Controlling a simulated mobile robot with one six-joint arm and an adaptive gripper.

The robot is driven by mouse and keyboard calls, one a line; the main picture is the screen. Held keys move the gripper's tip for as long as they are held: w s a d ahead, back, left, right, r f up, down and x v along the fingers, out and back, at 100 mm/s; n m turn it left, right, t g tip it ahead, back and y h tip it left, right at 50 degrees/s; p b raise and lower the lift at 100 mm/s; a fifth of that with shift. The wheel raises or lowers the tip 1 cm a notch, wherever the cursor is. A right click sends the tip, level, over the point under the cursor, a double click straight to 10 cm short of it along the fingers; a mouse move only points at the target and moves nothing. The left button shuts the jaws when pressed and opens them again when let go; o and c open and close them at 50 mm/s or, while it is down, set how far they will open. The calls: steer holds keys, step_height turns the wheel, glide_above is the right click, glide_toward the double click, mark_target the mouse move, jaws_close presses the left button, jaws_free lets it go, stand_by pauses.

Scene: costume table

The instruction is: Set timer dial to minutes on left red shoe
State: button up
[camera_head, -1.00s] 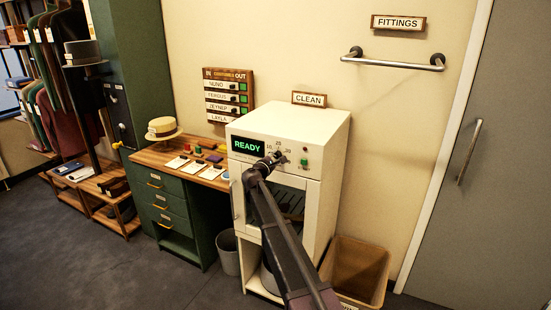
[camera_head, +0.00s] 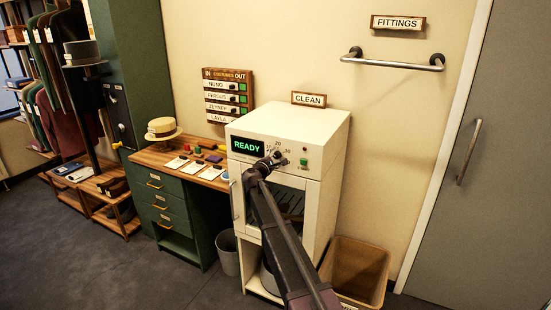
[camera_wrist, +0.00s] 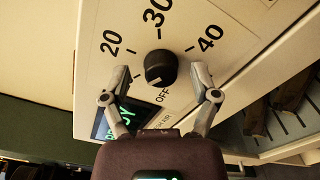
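The timer dial (camera_wrist: 160,67) is a black round knob on the white cabinet's front panel, with 20, 30 and 40 printed around it and OFF on the side nearer my gripper. I cannot read its setting surely. My gripper (camera_wrist: 159,73) is open, with one fingertip on each side of the dial and gaps between them and the knob. In the head view my gripper (camera_head: 270,160) is at the panel, partly covering the dial area. No red shoe can be made out; dark brown shapes (camera_wrist: 290,90) lie on a rack at the right of the wrist view.
The white cabinet (camera_head: 325,150) has a READY display (camera_head: 247,146) and a green button (camera_head: 303,162). A desk (camera_head: 160,157) with cards and a straw hat (camera_head: 162,127) stands left. A bin (camera_head: 228,253) and a tan basket (camera_head: 358,265) flank the cabinet. Floor is clear front left.

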steer(key=shift+s, duration=0.1)
steer(key=v, duration=1.2)
stand_by(0.4)
steer(key=s+d+f+m+g+y, duration=0.1)
steer(key=s+d+f+m+g, duration=0.45)
steer(key=s+d, duration=0.3)
steer(key=s+d+f+m+g, duration=0.4)
steer(key=s+d+f+m, duration=0.2)
steer(key=s+d, duration=0.25)
steer(key=s+f+m+g+y, duration=0.3)
steer(key=s+y, duration=0.1)
steer(key=s, duration=0.6)
steer(key=s+f+m+g+y, duration=0.3)
steer(key=s+f+y, duration=0.1)
steer(key=s, duration=0.6)
steer(key=shift+s+a, duration=0.3)
steer(key=shift+a, duration=0.05)
steer(key=shift+f+m, duration=0.1)
steer(key=shift+m, duration=0.15)
